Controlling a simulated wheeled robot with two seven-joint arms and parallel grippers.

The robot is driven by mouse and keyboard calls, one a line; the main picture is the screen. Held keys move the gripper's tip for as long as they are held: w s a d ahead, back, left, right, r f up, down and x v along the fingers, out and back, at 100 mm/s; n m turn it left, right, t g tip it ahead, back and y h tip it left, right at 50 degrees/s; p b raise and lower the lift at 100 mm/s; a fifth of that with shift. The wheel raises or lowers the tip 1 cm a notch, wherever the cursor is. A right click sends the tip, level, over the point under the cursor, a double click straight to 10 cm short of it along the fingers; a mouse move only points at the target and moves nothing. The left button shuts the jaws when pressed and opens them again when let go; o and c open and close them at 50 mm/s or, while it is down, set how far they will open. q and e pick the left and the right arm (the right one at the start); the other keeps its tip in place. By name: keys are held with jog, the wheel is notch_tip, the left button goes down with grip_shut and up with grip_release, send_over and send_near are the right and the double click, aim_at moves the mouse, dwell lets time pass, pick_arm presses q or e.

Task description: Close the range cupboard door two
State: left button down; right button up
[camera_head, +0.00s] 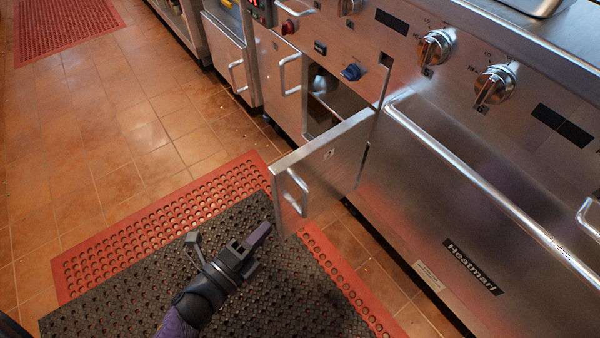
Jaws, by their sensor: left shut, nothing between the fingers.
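A steel cupboard door (335,165) of the range stands swung out from the front, hinged at its right side. Its bar handle (297,192) is near the free left edge. Behind it the dark cupboard opening (335,103) shows. My left gripper (262,232) is shut and empty, over the mats just left of and below the door's free edge. I cannot tell whether its tip touches the door. My right gripper is not in view.
A shut cupboard door (278,82) is left of the opening. The oven door with its long handle (490,190) is on the right, under control knobs (434,47). A black mat (180,285) overlaps a red mat (155,240). Tiled floor (120,130) is clear at left.

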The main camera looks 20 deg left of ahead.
aim_at(281, 183)
pick_arm(q)
jog(key=w+b, duration=0.1)
jog(key=w, duration=0.2)
jog(key=w+b, duration=0.1)
jog(key=w, duration=0.3)
jog(key=w+b, duration=0.1)
jog(key=w, duration=0.2)
jog(key=shift+w+d+b, duration=0.3)
jog(key=shift+w+b, duration=0.05)
jog(key=shift+w, duration=0.05)
jog(key=shift+w+a+r, duration=0.15)
jog(key=shift+a, duration=0.05)
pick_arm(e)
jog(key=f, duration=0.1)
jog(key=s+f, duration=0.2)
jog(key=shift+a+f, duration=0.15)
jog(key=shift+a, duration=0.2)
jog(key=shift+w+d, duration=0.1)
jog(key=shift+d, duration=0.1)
